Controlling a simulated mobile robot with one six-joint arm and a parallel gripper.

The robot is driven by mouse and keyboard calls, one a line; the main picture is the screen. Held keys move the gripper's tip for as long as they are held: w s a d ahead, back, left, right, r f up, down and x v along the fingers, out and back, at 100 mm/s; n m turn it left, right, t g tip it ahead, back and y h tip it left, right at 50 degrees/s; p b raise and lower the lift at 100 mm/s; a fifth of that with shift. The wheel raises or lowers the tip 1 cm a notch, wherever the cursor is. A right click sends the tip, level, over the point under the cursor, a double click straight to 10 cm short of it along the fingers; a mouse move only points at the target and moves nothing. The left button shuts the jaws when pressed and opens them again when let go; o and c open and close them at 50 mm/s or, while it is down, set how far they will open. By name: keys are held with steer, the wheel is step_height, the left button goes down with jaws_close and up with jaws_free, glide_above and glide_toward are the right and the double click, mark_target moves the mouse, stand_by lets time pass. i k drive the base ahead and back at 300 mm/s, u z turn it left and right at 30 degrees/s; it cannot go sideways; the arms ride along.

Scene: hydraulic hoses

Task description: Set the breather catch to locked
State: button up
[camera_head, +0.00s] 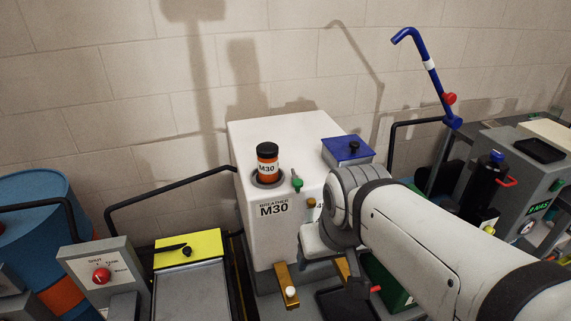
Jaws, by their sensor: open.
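The white breather cabinet labelled M30 (240,190) stands in the middle against the wall. An orange breather canister (268,166) with a black cap and an M30 label sits upright in a round seat on its top. A small catch with a green knob (297,183) stands just right of the canister; I cannot tell its exact setting. My arm comes in from the lower right. My gripper (355,283) is low in front of the cabinet, below my wrist and well apart from the catch. It is open; its fingertips are dark and hard to make out.
A yellow-topped box (188,249) and a panel with a red knob (101,275) are at left. A brass bracket (286,284) juts from the cabinet front. Space above the canister and catch is clear.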

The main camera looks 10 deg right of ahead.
mark_target(297, 183)
steer(key=u, duration=0.1)
steer(key=k, duration=0.5)
steer(key=z, duration=1.45)
steer(key=k, duration=0.8)
steer(key=u, duration=1.55)
steer(key=i, duration=1)
steer(key=u, duration=0.05)
